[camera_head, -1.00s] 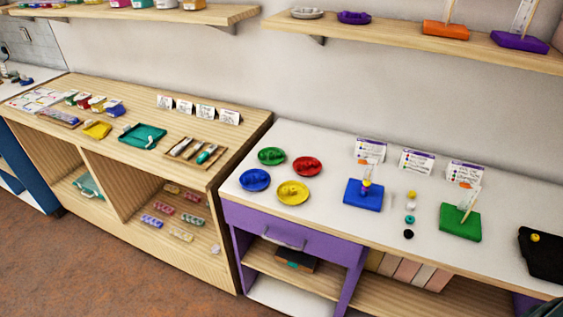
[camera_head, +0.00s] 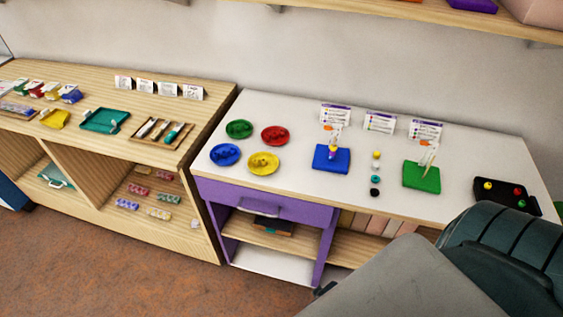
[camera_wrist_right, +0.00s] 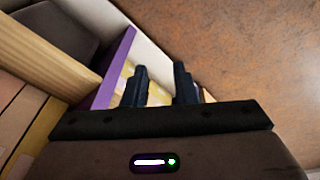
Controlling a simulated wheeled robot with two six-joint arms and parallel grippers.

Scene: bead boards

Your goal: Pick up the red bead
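A small red bead (camera_head: 518,191) is on the black tray (camera_head: 500,206) at the right end of the white table, with a yellow bead (camera_head: 488,186) and a green bead (camera_head: 522,203) beside it. A red dish (camera_head: 275,136) on the same table holds red pieces too small to tell apart. My right gripper (camera_wrist_right: 163,90) shows in the right wrist view with its two dark fingers apart and nothing between them. It is away from the tray, with shelving and brown floor beyond it. My left gripper is not in view.
Green (camera_head: 239,129), blue (camera_head: 225,155) and yellow (camera_head: 263,163) dishes stand on the white table (camera_head: 305,190). My own arm covers the lower right.

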